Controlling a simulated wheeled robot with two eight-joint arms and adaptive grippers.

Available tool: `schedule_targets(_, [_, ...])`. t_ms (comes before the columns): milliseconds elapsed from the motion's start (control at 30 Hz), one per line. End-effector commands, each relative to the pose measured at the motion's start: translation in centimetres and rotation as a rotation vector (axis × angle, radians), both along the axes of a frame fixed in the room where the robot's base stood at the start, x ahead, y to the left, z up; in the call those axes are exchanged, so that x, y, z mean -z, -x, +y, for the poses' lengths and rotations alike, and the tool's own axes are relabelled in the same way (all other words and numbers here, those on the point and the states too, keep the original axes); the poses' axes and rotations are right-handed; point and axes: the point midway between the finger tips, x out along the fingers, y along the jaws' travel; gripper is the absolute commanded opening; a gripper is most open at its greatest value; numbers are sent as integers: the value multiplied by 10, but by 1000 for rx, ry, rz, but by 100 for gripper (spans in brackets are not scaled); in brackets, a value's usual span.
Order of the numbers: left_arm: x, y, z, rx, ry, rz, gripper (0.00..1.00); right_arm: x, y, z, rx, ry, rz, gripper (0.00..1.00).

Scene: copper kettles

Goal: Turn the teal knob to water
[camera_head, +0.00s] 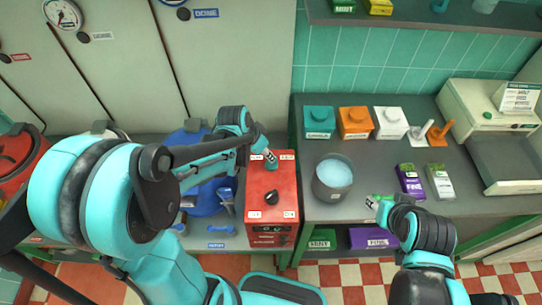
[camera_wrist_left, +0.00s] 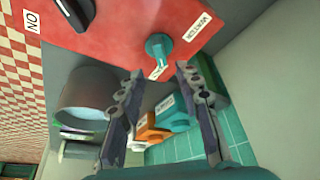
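The teal knob (camera_wrist_left: 158,46) sits on the red box, clear in the left wrist view with its ridge running roughly up and down the picture. A white label reading WATER (camera_wrist_left: 197,27) is to its right, and another label (camera_wrist_left: 158,70) is just below it.
A black knob (camera_head: 271,197) is on the same red box, nearer its front. A metal pot (camera_head: 326,192) stands on the counter to the right.

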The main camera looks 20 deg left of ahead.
Motion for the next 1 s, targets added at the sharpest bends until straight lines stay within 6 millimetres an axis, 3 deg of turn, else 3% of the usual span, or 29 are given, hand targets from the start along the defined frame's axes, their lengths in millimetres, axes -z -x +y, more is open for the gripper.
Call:
schedule_targets(400, [60,-21,-12,0,0,0,34,23,0,0,0,0,0,40])
schedule_targets(800, [67,-24,-14,-2,1,0,34,24,0,0,0,0,0,40])
schedule_targets(933, [67,-24,-14,-1,0,0,0,24,0,0,0,0,0,40])
schedule_targets(1000, [67,-24,-14,-2,1,0,0,24,0,0,0,0,0,40])
